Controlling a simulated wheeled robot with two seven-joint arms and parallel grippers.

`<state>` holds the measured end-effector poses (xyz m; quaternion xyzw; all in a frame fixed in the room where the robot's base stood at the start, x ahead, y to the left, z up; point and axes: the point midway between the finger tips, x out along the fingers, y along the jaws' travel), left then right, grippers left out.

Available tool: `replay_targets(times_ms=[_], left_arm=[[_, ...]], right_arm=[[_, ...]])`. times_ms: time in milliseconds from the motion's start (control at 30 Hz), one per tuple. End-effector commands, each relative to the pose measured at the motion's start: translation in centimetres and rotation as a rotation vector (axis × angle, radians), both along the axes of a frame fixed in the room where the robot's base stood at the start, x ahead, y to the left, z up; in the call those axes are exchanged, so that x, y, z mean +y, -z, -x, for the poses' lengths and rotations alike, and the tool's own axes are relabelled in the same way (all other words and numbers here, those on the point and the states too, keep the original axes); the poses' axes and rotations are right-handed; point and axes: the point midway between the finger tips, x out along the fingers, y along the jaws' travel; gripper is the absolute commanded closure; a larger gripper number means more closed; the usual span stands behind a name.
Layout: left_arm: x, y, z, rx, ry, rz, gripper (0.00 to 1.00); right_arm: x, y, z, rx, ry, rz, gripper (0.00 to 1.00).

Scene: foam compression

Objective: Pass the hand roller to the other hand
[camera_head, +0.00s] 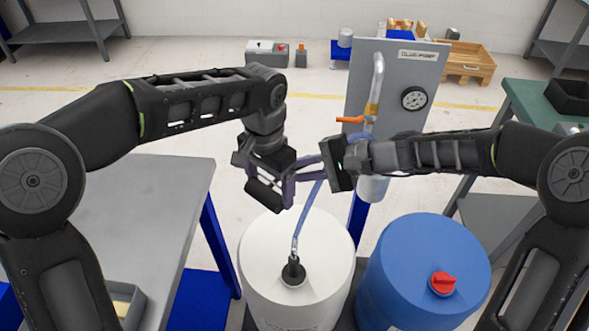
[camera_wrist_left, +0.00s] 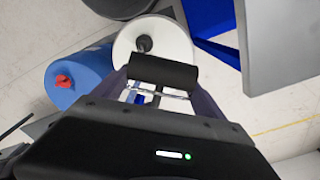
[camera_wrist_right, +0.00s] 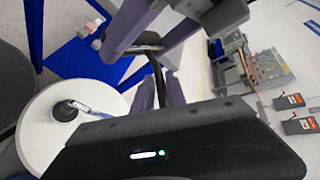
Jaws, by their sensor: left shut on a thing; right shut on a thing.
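The hand roller shows as a black cylinder (camera_head: 264,195) in the head view, above the white drum. In the left wrist view its black roller (camera_wrist_left: 163,72) spans between my left fingers, with a thin metal frame below it. My left gripper (camera_head: 284,188) points down and is shut on the roller. My right gripper (camera_head: 309,166) reaches in from the right, its fingers close against the left ones, and is shut on the roller too. In the right wrist view a thin dark part of the roller (camera_wrist_right: 158,82) runs between the fingers. The fingers hide much of the handle.
Below stand a white drum (camera_head: 270,240) with a hose in its top and a blue drum (camera_head: 415,255) with a red cap. A grey panel (camera_head: 388,85) with a gauge and pipe rises behind. A grey table (camera_head: 150,205) is at the left; a green-topped bench (camera_head: 538,115) is at the right.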

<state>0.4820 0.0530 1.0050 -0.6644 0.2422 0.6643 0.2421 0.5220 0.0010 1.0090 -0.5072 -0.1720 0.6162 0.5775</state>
Motion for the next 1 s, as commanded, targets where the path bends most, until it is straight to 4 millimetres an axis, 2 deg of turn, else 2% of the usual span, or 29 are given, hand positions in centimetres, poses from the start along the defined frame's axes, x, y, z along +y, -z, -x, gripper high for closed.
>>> replay_targets(times_ms=[300, 333, 533, 833, 1000], left_arm=[[0.0, 0.0, 0.0, -0.001, 0.0, 0.001, 0.68], [0.0, 0.0, 0.0, -0.001, 0.0, 0.001, 0.17], [0.0, 0.0, 0.0, -0.001, 0.0, 0.001, 0.0], [0.0, -0.2, 0.0, -0.001, 0.0, 0.001, 0.0], [-0.1, -1.8, -0.1, -0.003, -0.001, 0.001, 0.0]], right_arm=[[0.0, 0.0, 0.0, 0.0, 0.0, 0.0, 1.0], [0.0, -0.1, 0.0, 0.0, 0.0, -0.001, 1.0], [0.0, -0.1, 0.0, 0.0, 0.0, -0.001, 1.0], [0.0, -0.1, 0.0, 0.0, 0.0, -0.001, 1.0], [0.0, -0.1, 0.0, 0.0, 0.0, -0.001, 1.0]])
